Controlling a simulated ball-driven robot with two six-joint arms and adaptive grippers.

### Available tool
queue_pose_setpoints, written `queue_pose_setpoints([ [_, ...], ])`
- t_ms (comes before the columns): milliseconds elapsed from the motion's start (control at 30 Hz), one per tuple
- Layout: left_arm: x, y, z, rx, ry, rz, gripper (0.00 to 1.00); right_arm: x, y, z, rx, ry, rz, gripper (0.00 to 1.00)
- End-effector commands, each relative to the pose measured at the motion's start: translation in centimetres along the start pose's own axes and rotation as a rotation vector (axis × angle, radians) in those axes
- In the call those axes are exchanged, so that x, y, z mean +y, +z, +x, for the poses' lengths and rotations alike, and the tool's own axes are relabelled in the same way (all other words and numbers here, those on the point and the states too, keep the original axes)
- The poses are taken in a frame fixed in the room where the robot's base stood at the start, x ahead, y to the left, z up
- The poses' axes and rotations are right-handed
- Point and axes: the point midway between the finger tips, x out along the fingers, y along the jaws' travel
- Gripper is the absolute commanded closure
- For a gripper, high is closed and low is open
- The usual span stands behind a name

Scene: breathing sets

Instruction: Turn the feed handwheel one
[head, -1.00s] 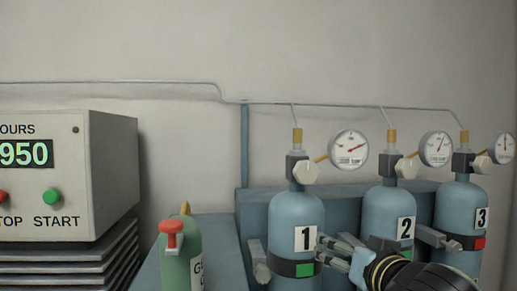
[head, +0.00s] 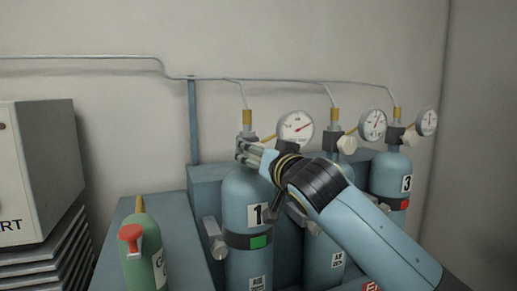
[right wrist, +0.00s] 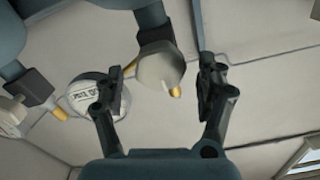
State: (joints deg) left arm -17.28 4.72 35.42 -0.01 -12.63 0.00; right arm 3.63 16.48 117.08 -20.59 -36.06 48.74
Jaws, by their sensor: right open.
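Cylinder 1 (head: 245,192) is a blue bottle with a number label and a green tag, at the left of the row. My right gripper (head: 250,153) is at its valve in the head view and covers its handwheel there. In the right wrist view the pale handwheel (right wrist: 161,72) is between the two fingers of my right gripper (right wrist: 163,84), which is open. Gaps show on both sides of the handwheel. My left gripper is not in view.
Gauge 1 (head: 295,128) is close beside my right gripper. Cylinder 2 (head: 322,258) and cylinder 3 (head: 390,178), with its red tag, stand to the right. A green bottle with a red top (head: 141,257) is at front left, near a grey control box (head: 45,150).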

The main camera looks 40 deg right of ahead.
Motion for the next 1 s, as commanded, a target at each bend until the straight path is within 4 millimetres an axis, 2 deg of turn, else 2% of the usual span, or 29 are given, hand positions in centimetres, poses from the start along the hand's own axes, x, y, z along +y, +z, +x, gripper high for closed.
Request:
queue_pose_setpoints([
  [133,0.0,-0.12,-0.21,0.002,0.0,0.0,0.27,-0.02,-0.03,0.9,0.0,-0.001,0.0,0.27],
  [400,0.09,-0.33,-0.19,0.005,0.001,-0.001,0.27,-0.02,0.02,0.99,0.0,-0.001,0.0,0.28],
  [800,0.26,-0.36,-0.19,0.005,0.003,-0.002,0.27,-0.02,0.01,0.96,0.0,-0.001,0.0,0.8],
  [833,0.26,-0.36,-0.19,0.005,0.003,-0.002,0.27,-0.01,0.02,0.96,0.0,-0.001,0.0,0.83],
  [1000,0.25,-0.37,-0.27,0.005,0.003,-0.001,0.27,-0.02,0.0,0.96,0.0,0.0,-0.009,0.83],
])
